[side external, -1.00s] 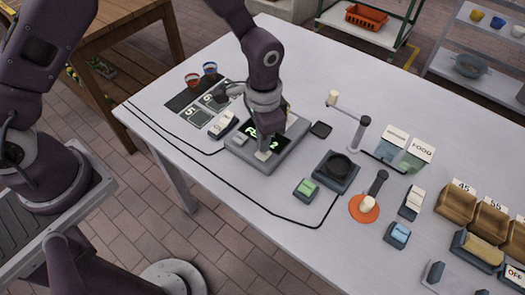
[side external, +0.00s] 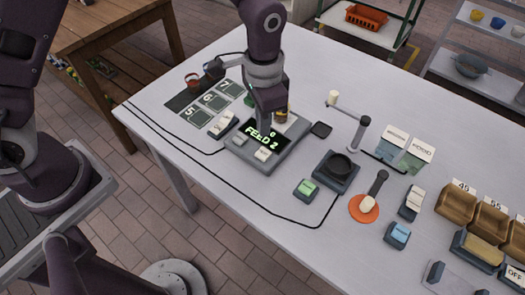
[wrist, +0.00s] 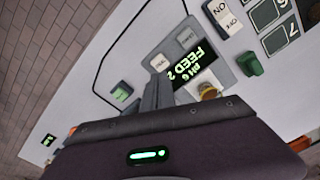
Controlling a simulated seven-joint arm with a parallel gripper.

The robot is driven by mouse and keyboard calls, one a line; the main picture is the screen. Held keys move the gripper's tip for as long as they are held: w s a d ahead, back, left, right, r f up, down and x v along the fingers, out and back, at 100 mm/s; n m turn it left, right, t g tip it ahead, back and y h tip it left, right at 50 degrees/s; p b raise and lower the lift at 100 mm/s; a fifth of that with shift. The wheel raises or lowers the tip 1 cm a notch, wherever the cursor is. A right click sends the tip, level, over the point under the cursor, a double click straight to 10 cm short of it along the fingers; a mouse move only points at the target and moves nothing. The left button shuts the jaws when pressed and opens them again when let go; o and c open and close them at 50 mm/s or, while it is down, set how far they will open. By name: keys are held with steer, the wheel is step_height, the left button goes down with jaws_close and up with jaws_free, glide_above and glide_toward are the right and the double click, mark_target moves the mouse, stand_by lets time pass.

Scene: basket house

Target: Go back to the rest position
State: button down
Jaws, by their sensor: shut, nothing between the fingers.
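My gripper (side external: 268,108) is shut and empty. In the side view it hangs above the back part of a grey control box (side external: 245,158) with a lit green display. The display (side external: 262,136) reads "FEED 2" with smaller text above it, partly hidden by my gripper. Two pale buttons sit on the box's front edge, and the right button (side external: 263,154) is uncovered.
A switch (side external: 222,124), tiles numbered 5 to 7 (side external: 197,112) and a red-rimmed cup (side external: 193,82) lie left. A dark round-topped device (side external: 337,170), a post (side external: 359,133), an orange disc (side external: 364,208) and labelled bins (side external: 456,204) stand right. A cable crosses the front.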

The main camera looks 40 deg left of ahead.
steer(key=s+a+r+n+t, duration=0.15)
steer(key=s+a+r, duration=0.25)
steer(key=r, duration=0.5)
steer(key=s+a+r+n+t, duration=0.1)
steer(key=s+a+r+n, duration=0.15)
steer(key=a+r, duration=0.4)
steer(key=s+a+r+n+t, duration=0.1)
steer(key=s+r, duration=0.1)
steer(key=s, duration=0.5)
steer(key=s+a+r+n+t, duration=0.1)
steer(key=s+a+r+t, duration=0.1)
steer(key=s, duration=0.5)
steer(key=shift+a+r, duration=0.3)
steer(key=shift+r, duration=0.4)
